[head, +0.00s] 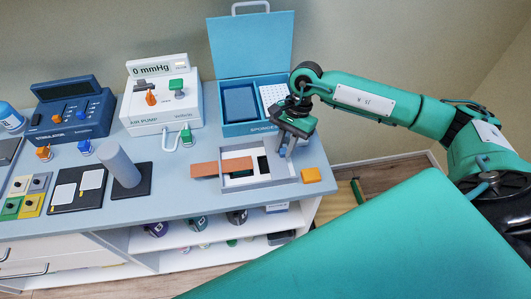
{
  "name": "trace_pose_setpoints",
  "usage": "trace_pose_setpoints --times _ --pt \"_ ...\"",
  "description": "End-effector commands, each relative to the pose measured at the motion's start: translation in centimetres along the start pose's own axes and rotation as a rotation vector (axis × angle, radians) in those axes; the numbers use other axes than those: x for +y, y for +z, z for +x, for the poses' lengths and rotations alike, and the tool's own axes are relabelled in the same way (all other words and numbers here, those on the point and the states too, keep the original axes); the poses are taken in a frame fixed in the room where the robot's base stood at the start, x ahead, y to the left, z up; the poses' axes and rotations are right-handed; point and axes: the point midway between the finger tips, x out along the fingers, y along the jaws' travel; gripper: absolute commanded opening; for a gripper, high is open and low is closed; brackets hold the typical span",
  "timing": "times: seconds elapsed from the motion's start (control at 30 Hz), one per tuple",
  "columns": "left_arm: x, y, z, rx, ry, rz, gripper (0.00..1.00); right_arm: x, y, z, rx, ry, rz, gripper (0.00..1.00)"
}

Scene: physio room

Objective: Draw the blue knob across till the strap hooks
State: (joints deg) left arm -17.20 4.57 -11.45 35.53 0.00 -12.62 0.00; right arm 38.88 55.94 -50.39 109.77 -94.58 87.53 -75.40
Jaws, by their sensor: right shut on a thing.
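A brown-orange strap (208,170) lies across a pale grey frame (275,179) near the right end of the counter. The strap sticks out past the frame's left side. Dark openings show in the frame. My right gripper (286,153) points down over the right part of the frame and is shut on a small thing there. By its place this is the blue knob, but the fingers hide it. I cannot tell whether the strap is hooked. My left gripper is not in view.
An open blue sponge box (226,129) stands close behind the gripper. A yellow-orange block (312,175) lies right of the frame. A grey cylinder (119,164) stands to the left, below the air pump (148,115). A green padded surface (400,245) fills the lower right.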

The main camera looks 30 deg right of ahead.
Motion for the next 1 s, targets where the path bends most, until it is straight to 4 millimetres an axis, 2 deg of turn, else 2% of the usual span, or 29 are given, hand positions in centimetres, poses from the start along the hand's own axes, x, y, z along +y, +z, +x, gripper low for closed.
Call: trace_pose_setpoints --times 0.13,0.57,0.6,0.7,1.0 --pt "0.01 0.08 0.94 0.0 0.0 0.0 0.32 0.94 -1.01 -0.28 0.002 -0.001 0.001 0.0" --pt "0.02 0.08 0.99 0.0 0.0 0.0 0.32 1.33 -1.33 -0.69 0.003 0.0 0.002 0.0" --pt "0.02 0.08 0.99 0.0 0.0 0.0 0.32 1.33 -1.34 -0.69 0.004 0.001 0.002 0.22" --pt "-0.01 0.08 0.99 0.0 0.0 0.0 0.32 1.33 -1.34 -0.68 0.003 0.0 0.003 0.42" --pt "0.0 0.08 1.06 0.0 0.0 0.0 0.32 1.28 -1.24 -0.65 0.001 0.0 0.001 0.42"
